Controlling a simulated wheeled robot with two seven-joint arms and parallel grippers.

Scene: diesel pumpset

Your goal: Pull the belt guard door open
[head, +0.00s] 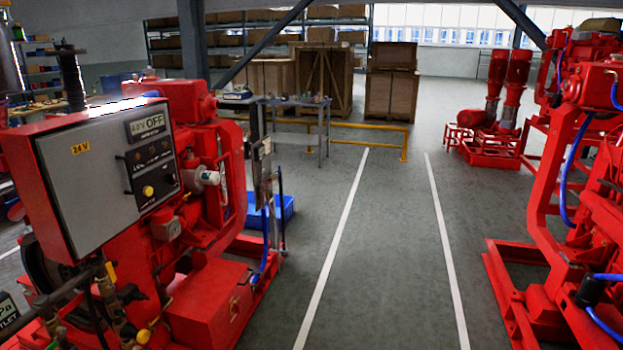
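A red diesel pumpset (205,120) stands at the left of the head view. Its grey control panel (100,170) faces me, with a black handle, several knobs and an "OFF" sign. I cannot make out a belt guard door for certain. A dark round part (42,265) shows low at the left, partly hidden behind the panel box and pipes. Neither of my grippers shows in the head view.
A second red pumpset (590,170) on a red frame stands at the right. A grey floor aisle (385,250) between white lines is clear. A work table (290,102), yellow rail (350,126), wooden crates (390,92) and a blue bin (285,209) stand beyond.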

